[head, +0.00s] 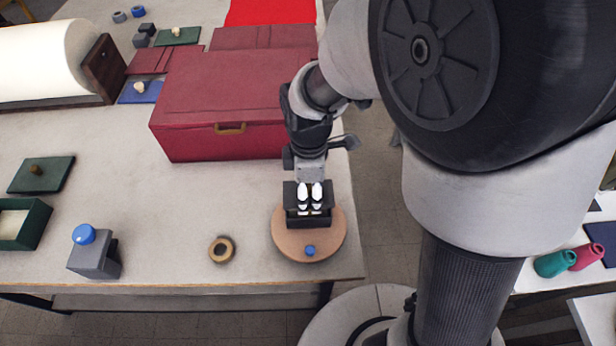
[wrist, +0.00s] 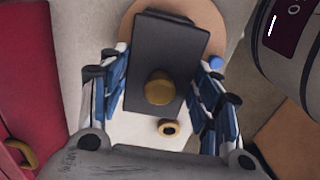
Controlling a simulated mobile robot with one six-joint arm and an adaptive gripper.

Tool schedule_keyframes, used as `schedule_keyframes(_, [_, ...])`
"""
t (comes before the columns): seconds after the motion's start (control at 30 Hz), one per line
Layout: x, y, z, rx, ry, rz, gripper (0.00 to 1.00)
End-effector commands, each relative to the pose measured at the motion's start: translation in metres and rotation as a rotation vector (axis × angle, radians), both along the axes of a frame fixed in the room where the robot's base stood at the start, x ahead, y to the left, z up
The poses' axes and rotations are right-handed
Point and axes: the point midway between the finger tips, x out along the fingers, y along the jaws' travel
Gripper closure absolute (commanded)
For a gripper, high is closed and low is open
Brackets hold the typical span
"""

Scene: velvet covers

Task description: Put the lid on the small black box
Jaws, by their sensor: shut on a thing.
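My gripper (head: 310,198) is at the round wooden board near the table's front right corner. The dark lid (wrist: 168,45) with its brass knob (wrist: 158,90) lies between my fingers (wrist: 160,98) in the wrist view, knob toward the camera. My gripper is shut on it. The small black box (head: 308,223) stands on the round board (head: 281,238), under my fingers in the head view. Whether the lid touches the box rim I cannot tell.
A blue knob-like piece (head: 310,250) lies on the board in front of the box. A brass ring (head: 222,249) lies to the left. A large red case (head: 225,100) stands behind. A grey block with a blue top (head: 93,255) and a green box (head: 25,225) are further left.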

Motion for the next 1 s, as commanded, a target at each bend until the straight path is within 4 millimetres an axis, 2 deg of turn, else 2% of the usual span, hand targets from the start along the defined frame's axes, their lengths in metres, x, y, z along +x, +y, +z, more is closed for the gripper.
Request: schedule_keyframes(1.0, [0.0,0.0,-0.021,0.0,0.001,0.0,0.66])
